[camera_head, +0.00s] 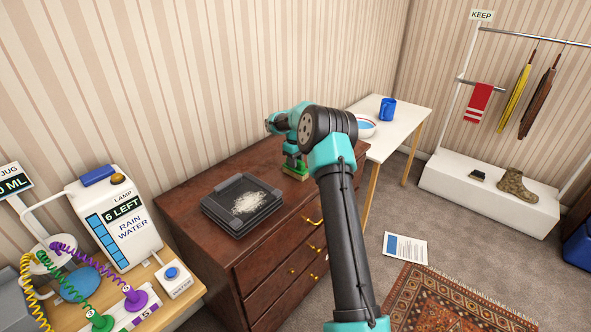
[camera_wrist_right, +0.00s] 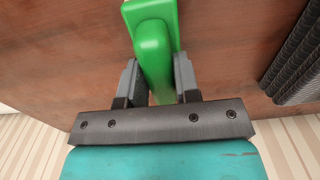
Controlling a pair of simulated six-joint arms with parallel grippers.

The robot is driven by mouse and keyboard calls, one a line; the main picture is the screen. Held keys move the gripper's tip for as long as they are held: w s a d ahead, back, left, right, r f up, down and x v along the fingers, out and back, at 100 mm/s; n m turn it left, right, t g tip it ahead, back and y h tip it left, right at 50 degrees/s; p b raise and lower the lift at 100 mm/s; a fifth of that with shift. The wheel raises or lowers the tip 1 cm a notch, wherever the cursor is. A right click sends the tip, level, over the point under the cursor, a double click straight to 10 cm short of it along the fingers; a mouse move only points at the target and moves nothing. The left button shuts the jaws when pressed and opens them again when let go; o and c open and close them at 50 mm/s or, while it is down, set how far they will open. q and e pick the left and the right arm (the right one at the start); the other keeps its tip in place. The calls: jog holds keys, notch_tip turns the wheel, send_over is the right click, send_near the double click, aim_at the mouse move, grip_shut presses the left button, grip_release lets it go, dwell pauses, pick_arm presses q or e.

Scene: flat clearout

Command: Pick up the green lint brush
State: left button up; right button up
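The green lint brush (camera_head: 295,171) is at the back right of the brown dresser top (camera_head: 195,190), partly hidden by my right arm in the head view. In the right wrist view, its green handle (camera_wrist_right: 153,50) runs between the two grey fingers. My right gripper (camera_wrist_right: 157,75) is over the brush, with a finger against each side of the handle and no clear gap. The brush appears at the dresser surface; I cannot tell whether it is lifted. My left gripper is not in view.
A black tray (camera_head: 212,208) with a pale heap (camera_head: 249,202) is left of the brush. A white table (camera_head: 410,112) with a blue mug (camera_head: 388,109) and bowl (camera_head: 366,127) stands to the right. The striped wall is close behind the dresser.

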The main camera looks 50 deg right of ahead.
jog(key=c, duration=0.5)
notch_tip(320, 180, up, 10)
dwell(0.6)
